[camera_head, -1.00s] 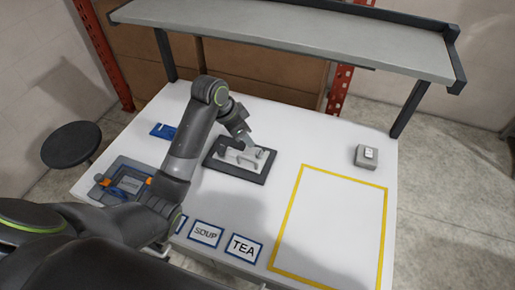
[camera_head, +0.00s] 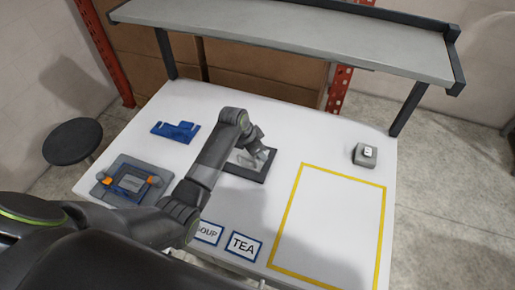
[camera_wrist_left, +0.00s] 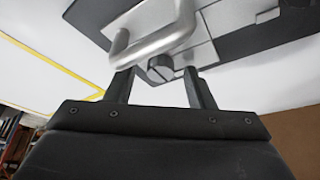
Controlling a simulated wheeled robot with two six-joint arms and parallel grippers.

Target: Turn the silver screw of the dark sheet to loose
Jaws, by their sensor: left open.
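The dark sheet (camera_head: 247,174) lies on the white table, partly covered by my left arm. In the left wrist view, the dark sheet (camera_wrist_left: 262,42) carries a silver plate with a bent silver handle (camera_wrist_left: 150,42). The slotted silver screw (camera_wrist_left: 160,68) is beside the handle, close to the plate's edge. My left gripper (camera_head: 262,153) is over the sheet. In the wrist view the left gripper (camera_wrist_left: 158,73) is open, with one finger on each side of the screw and visible gaps between. The screw is hidden in the head view. My right gripper is not in view.
A blue part (camera_head: 175,131) and a grey fixture (camera_head: 112,189) with orange pieces are at the left. SOUP and TEA cards (camera_head: 243,246) lie in front. A yellow outline (camera_head: 387,225) encloses empty table. A small grey box (camera_head: 364,160) stands right; a shelf (camera_head: 300,35) overhangs the back.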

